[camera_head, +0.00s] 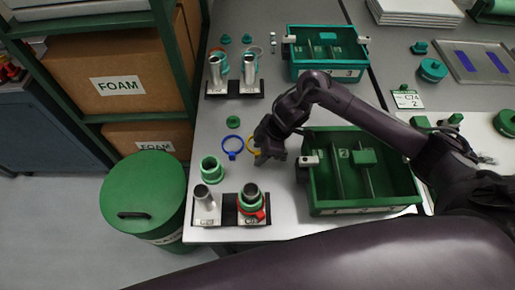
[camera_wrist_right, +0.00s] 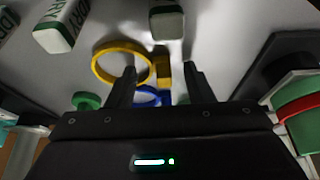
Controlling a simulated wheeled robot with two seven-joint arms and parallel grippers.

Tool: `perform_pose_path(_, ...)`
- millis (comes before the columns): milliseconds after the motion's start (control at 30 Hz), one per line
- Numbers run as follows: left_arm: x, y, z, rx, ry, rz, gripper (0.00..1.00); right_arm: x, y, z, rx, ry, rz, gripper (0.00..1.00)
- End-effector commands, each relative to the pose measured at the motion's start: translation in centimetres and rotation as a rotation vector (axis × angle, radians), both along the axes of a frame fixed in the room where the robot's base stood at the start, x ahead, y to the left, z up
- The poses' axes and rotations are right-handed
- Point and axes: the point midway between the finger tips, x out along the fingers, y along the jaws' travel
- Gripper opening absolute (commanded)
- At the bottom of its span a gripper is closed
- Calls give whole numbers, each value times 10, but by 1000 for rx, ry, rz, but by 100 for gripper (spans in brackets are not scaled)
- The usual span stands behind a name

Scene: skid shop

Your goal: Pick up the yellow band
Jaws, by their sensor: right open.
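The yellow band (camera_head: 251,147) lies on the grey bench top, partly hidden by my right gripper (camera_head: 262,154) in the head view. In the right wrist view, the yellow band (camera_wrist_right: 122,45) shows as a ring with a thick tab. My right gripper (camera_wrist_right: 160,72) is open there, and the tab appears between its two fingertips. The ring part lies beyond the left finger. Whether a finger touches the band, I cannot tell. My left gripper is not in view.
A blue band (camera_head: 232,155) lies just left of the yellow one. A green divided bin (camera_head: 318,190) stands right, a teal bin (camera_head: 295,68) behind. Steel posts on a stand (camera_head: 229,212) are in front; a green cap (camera_head: 233,122) lies behind the blue band.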

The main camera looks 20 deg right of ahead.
Motion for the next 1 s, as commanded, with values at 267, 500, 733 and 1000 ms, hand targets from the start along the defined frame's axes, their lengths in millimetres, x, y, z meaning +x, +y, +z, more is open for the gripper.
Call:
perform_pose_path(267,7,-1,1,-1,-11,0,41,0,0,-1,0,0,0,40)
perform_pose_path(500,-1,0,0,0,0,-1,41,0,0,-1,-1,0,0,9)
perform_pose_path(733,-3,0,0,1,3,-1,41,0,0,-1,0,0,0,1)
perform_pose_path(1000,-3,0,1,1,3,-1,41,1,0,6,1,-2,1,1)
